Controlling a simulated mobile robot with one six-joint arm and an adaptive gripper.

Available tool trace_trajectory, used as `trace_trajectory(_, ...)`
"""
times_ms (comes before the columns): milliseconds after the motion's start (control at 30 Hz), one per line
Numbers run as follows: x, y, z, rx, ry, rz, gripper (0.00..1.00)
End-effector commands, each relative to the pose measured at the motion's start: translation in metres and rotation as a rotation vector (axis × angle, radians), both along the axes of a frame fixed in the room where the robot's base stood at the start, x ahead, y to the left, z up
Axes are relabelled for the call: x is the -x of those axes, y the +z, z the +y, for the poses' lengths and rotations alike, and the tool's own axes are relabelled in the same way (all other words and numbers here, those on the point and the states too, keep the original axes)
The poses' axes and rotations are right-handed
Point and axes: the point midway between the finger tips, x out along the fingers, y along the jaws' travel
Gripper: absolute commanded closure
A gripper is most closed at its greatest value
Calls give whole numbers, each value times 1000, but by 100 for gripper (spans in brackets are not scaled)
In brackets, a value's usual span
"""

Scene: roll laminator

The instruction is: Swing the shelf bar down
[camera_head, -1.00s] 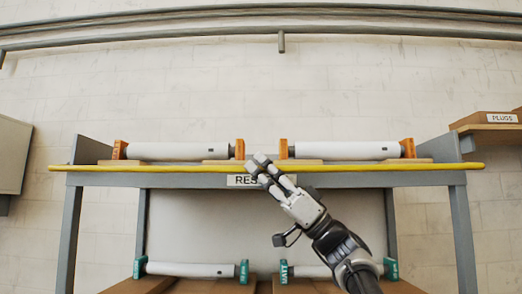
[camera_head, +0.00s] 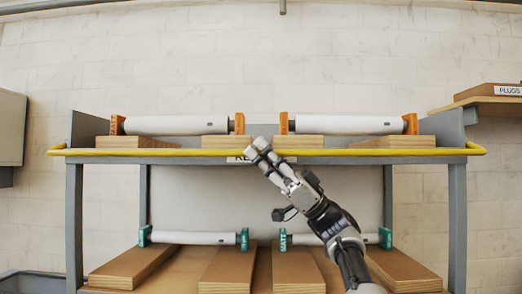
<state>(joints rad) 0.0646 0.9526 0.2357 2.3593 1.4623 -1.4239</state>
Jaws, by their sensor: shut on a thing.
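The shelf bar is a long yellow bar (camera_head: 370,153) with bent ends. It runs level across the front edge of the upper shelf of a grey rack. My gripper (camera_head: 256,149) reaches up from the lower right and is shut on the bar near its middle. The fingertips hide a short piece of the bar and part of a white label (camera_head: 238,160) on the shelf edge behind it.
Two white rolls with orange end pieces (camera_head: 176,125) (camera_head: 348,125) lie on wooden blocks behind the bar. Rolls with green end pieces (camera_head: 195,238) lie on the lower shelf. A box marked PLUGS (camera_head: 490,90) sits on a side shelf at right. A grey cabinet (camera_head: 12,130) hangs at left.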

Motion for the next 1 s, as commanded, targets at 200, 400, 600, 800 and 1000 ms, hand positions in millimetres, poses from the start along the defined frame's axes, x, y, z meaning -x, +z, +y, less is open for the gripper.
trace_trajectory(200, -1, -5, 1, 7, 4, 0, 100)
trace_trajectory(400, -2, -6, 1, 8, 3, 1, 100)
trace_trajectory(600, -2, -5, 1, 7, 3, 2, 76)
trace_trajectory(800, -1, -4, 1, 4, 2, 0, 67)
trace_trajectory(1000, -1, -3, 0, 3, 1, -1, 67)
